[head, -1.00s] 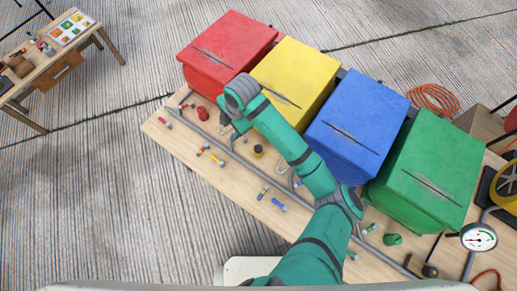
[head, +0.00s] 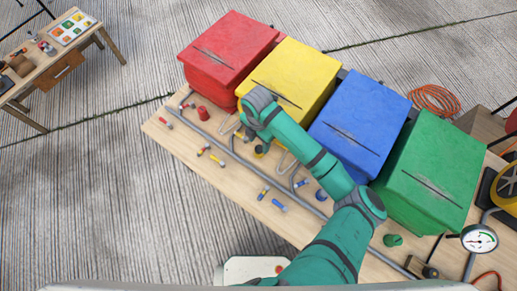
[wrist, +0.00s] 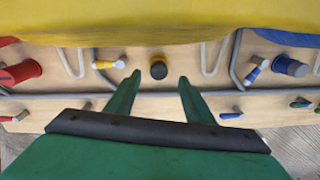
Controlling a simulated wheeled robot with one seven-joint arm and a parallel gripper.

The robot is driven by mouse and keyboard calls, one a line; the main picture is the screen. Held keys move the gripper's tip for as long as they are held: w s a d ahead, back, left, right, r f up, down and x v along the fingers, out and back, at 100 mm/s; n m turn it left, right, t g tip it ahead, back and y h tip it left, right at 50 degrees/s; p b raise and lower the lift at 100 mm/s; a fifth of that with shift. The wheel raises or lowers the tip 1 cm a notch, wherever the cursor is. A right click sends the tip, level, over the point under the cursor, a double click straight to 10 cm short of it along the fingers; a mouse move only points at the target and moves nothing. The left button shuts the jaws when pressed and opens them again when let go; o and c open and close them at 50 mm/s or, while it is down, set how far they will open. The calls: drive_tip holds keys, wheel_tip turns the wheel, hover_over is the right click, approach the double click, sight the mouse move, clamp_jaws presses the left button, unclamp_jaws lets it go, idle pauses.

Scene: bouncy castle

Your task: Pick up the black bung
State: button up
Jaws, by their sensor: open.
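The black bung (wrist: 158,70), a short dark cylinder with a yellow band at its base, stands on the wooden table in front of the yellow box. In the head view it (head: 259,151) shows just below the end of my arm. My gripper (wrist: 159,79) is open and empty. In the wrist view its two green fingers point toward the bung, which appears between and slightly beyond the fingertips. I see no contact between the fingers and the bung.
Red, yellow (head: 293,75), blue and green boxes line the table's back. A grey pipe (wrist: 185,96) runs along the front. A red bung (wrist: 20,74), a blue bung (wrist: 291,66), a green bung (head: 393,240) and several small coloured pieces lie around.

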sight(258, 148)
wheel_tip(258, 148, down, 4)
drive_tip(key=shift+a+f, duration=0.1)
drive_tip(key=shift+f, duration=0.05)
drive_tip(key=c, duration=1.1)
drive_tip(key=shift+w, duration=0.1)
drive_tip(key=shift+c, duration=0.2)
